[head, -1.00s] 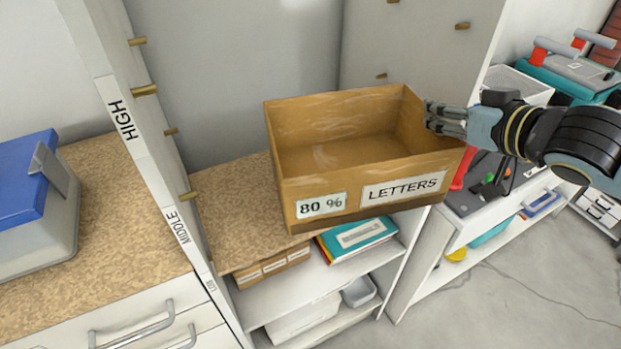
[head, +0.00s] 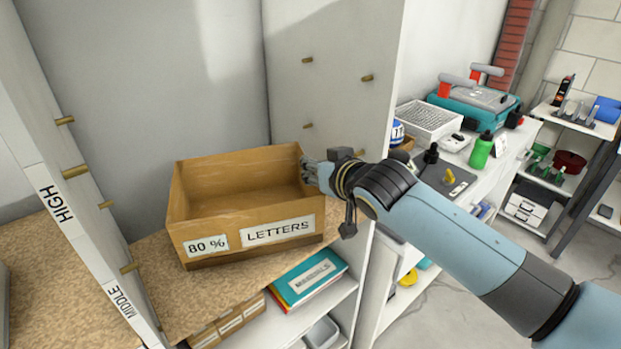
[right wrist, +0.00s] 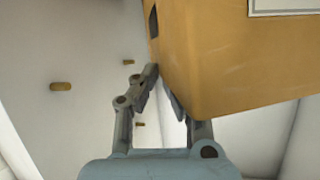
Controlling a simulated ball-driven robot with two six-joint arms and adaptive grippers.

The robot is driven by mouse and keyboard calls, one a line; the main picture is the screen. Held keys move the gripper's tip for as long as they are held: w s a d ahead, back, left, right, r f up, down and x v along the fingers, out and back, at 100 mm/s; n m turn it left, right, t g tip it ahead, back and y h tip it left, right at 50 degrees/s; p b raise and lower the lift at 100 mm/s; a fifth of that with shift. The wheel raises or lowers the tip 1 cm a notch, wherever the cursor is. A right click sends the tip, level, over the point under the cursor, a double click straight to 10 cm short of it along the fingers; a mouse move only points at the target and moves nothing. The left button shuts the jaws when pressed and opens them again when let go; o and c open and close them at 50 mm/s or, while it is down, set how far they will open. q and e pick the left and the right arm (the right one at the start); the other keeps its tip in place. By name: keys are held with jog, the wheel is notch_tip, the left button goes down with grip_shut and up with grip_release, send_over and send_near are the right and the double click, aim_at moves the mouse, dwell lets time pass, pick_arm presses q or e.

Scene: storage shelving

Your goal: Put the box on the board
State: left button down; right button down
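The open tan cardboard box (head: 218,228), labelled "80 %" and "LETTERS", looks empty. It stands upright and appears to rest on the brown speckled board (head: 170,292) between the shelf uprights. Its underside is hidden. My right gripper (head: 308,172) is at the box's right wall, near the back corner. In the right wrist view, the two fingers of my right gripper (right wrist: 160,82) stand at the edge of the box (right wrist: 225,65). A narrow gap shows between them, but their tips are partly hidden. My left gripper is not in view.
A shelf upright (head: 85,215) marked HIGH and MIDDLE stands left of the box, and a white panel (head: 335,75) with pegs stands behind it at right. Teal folders (head: 308,278) lie on the shelf below. A bench with tools (head: 470,150) is at the right.

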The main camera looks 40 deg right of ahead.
notch_tip(320, 180, down, 2)
jog(key=shift+f, duration=0.1)
jog(key=c, duration=1.5)
grip_release()
jog(key=shift+s, duration=0.1)
jog(key=v, duration=1.1)
jog(key=s+d+f+n+g, duration=0.1)
jog(key=s+f+g, duration=0.2)
jog(key=s+f, duration=0.85)
jog(key=s+d+f+n+g, duration=0.1)
jog(key=s+f+g, duration=0.25)
jog(key=f, duration=1.65)
jog(key=s+a+f+g, duration=0.1)
jog(key=s+f+g, duration=0.1)
jog(key=s+f, duration=0.2)
jog(key=s+a+f+g, duration=0.1)
jog(key=s+f, duration=0.4)
jog(key=s, duration=0.6)
jog(key=s+a+f+n+g+y, duration=0.1)
jog(key=s+f+g, duration=0.1)
jog(key=s+f, duration=0.3)
jog(key=shift+s+a+g+b, duration=0.2)
jog(key=shift+s+g+b, duration=0.15)
jog(key=shift+s, duration=1.2)
